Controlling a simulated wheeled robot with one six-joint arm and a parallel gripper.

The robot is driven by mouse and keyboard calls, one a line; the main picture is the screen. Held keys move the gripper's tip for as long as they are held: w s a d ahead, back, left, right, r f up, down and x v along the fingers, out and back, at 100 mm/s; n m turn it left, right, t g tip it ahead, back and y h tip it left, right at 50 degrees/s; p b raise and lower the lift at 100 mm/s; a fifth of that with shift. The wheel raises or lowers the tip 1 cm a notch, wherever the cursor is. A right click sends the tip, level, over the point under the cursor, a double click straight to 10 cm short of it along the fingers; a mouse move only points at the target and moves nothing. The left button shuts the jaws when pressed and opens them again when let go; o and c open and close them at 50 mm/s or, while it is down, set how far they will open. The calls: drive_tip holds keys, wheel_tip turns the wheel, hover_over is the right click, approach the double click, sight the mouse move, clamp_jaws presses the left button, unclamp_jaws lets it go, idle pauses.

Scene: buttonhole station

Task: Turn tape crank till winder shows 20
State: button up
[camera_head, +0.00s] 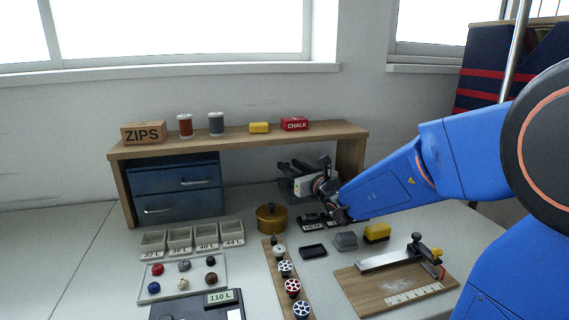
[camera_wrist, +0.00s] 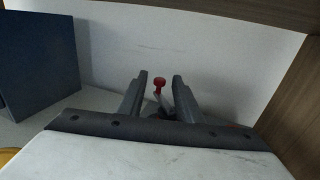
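In the wrist view a red knob (camera_wrist: 159,82) on a pale stem shows between the two dark fingers of my gripper (camera_wrist: 160,78). The fingers are wide apart, with a visible gap to the knob on each side. In the head view my gripper (camera_head: 288,178) is under the wooden shelf, near its right leg. Below it on the table is a small dark unit (camera_head: 313,222) with a pale label, perhaps the winder; its reading is too small to make out. My gripper and wrist hide part of that area, and the crank does not show clearly there.
The wooden shelf (camera_head: 240,139) is above my gripper. A blue drawer cabinet (camera_head: 175,187) stands at left under it, and a brass pot (camera_head: 271,218) is in front. A black tray (camera_head: 313,251), a grey block (camera_head: 346,240) and a yellow block (camera_head: 377,232) lie nearer.

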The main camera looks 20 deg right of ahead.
drive_tip(key=v, duration=1.1)
